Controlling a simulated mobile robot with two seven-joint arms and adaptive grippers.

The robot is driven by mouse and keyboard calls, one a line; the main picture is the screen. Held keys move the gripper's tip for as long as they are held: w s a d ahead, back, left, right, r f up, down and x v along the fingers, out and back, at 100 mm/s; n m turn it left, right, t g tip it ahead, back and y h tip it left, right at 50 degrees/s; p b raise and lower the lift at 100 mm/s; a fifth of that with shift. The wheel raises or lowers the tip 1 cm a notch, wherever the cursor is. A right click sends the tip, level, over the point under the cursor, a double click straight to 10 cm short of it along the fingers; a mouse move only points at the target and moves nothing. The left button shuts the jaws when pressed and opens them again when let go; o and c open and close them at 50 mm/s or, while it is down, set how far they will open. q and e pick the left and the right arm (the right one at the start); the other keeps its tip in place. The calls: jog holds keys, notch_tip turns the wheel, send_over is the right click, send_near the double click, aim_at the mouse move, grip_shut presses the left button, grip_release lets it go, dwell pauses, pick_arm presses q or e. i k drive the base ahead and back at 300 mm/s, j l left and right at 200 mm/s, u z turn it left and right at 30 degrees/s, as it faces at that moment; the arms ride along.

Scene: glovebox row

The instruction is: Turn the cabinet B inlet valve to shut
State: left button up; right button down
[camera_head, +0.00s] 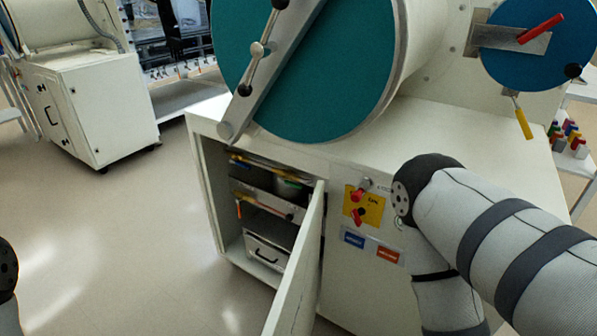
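A yellow plate (376,207) is on the front of the white cabinet, right of its open door. A valve with a red handle (357,195) shows at the plate's upper left. A second red part (359,214) with a dark knob is just below it. The lettering is too small to read, so I cannot tell which is the inlet valve or whether it is shut. My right arm crosses the lower right, close to the plate, and its gripper is out of view. Only a dark piece of my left arm shows at the left edge; its gripper is out of view.
The cabinet door (298,262) stands open towards me, left of the plate. Shelves inside hold trays and a metal box (266,252). A large teal round hatch (330,75) with a bar is above. Floor (150,230) is clear at left.

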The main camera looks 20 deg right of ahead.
aim_at(231, 160)
jog(key=j+z, duration=0.1)
jog(key=j, duration=0.3)
jog(key=j+z, duration=0.25)
jog(key=j, duration=0.45)
jog(key=j+z, duration=0.3)
jog(key=j, duration=0.45)
jog(key=i+j+z, duration=0.45)
jog(key=i+j, duration=0.35)
